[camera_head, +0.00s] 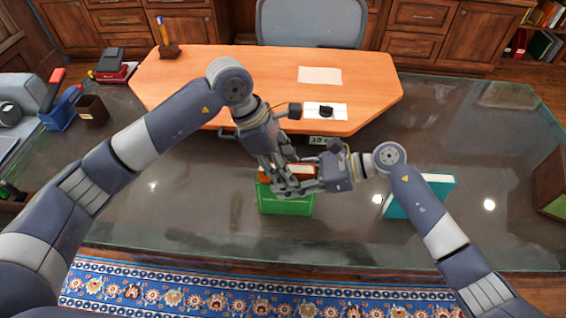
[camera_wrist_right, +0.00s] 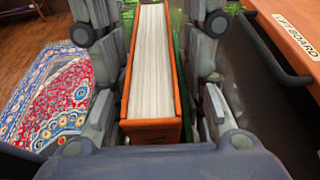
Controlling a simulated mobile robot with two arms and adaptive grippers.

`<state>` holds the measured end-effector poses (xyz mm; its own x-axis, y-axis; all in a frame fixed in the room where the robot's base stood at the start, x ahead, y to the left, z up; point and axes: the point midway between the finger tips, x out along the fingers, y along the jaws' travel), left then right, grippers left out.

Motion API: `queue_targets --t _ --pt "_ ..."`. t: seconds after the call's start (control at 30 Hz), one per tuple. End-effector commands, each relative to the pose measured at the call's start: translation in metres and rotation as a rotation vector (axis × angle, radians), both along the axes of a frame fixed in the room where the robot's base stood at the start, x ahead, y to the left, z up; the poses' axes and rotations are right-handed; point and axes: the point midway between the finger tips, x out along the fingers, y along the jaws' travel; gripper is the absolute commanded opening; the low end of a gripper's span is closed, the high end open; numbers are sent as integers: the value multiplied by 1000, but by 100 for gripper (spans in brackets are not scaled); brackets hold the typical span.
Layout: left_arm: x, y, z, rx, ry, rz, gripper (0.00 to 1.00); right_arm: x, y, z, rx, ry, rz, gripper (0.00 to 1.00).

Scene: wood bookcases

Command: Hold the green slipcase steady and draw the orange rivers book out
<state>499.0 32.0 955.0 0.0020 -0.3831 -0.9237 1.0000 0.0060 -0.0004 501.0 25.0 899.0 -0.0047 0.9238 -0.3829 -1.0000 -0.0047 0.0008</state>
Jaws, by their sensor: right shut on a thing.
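The green slipcase (camera_head: 287,206) stands on the glass-topped table. The orange rivers book (camera_head: 301,171) shows above its rim, partly covered by my grippers. In the right wrist view the book (camera_wrist_right: 152,75) shows white page edges between orange covers, with green slipcase (camera_wrist_right: 178,48) beside it.
A teal book (camera_head: 437,186) stands to the right, near my right arm. A blue caddy (camera_head: 62,110) and dark cup (camera_head: 92,109) are at left. The table's front is clear.

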Motion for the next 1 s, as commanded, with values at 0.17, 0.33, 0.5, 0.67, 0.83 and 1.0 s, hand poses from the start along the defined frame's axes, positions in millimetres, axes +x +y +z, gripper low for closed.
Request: queue_targets --t 0.17,0.33,0.5,0.67,0.83,1.0 --pt "0 0 0 0 0 0 0 0 0 0 -1 0 -1 10" --pt "0 0 1 0 -1 0 0 0 0 0 0 0 -1 10" --pt "1 0 6 0 -2 0 0 0 0 0 -1 0 -1 10" --pt "1 0 14 -1 -3 0 0 0 0 0 -1 0 -1 10" --pt "1 0 23 -2 -3 0 0 0 -1 -1 -2 0 -1 10" --pt "1 0 32 -3 -4 1 0 0 -1 -1 -2 1 -1 10"
